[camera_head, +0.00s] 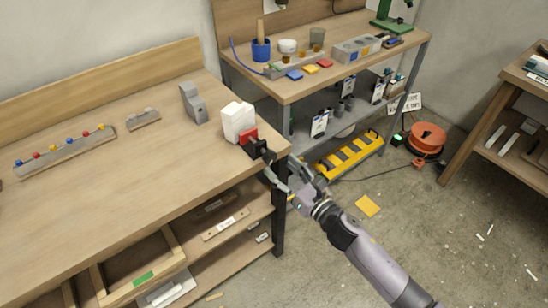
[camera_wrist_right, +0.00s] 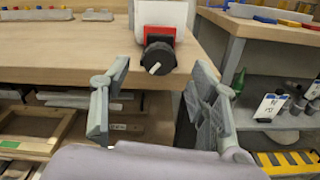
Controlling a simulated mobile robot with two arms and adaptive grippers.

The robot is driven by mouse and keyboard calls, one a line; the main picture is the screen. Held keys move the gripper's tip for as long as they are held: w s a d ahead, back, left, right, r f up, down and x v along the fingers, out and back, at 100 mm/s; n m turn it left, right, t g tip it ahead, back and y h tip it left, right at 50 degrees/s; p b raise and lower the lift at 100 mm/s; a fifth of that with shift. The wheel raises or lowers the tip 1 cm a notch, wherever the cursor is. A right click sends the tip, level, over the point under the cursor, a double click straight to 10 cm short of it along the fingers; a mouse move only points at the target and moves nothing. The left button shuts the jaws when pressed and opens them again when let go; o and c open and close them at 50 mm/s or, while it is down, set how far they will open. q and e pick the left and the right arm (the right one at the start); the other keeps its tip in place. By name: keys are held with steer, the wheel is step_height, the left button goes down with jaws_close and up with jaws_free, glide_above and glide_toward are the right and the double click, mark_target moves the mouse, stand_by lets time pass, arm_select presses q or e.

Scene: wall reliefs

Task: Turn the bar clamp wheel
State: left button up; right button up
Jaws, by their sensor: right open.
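The clamp wheel (camera_wrist_right: 158,58) is a black round knob with a white mark, set on a red block (camera_wrist_right: 160,35) in front of a white body (camera_wrist_right: 160,12). In the head view the white body (camera_head: 238,122), red block (camera_head: 249,138) and black wheel (camera_head: 260,150) sit at the right front corner of the workbench. My right gripper (camera_wrist_right: 155,82) is open, its two fingers apart, left and right below the wheel, with nothing between them. In the head view my right gripper (camera_head: 283,177) is just off the bench edge by the wheel. My left gripper is not in view.
The wooden workbench (camera_head: 110,180) has a rail of coloured knobs (camera_head: 65,152) and a grey block (camera_head: 194,103). A second bench (camera_head: 285,92) stands behind with a blue cup (camera_head: 261,50). Below are a yellow striped piece (camera_head: 349,154) and an orange reel (camera_head: 427,138). Floor on the right is mostly free.

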mark_target(272, 160)
steer(key=shift+x, duration=2.15)
steer(key=c, duration=1.2)
steer(key=shift+o, duration=0.2)
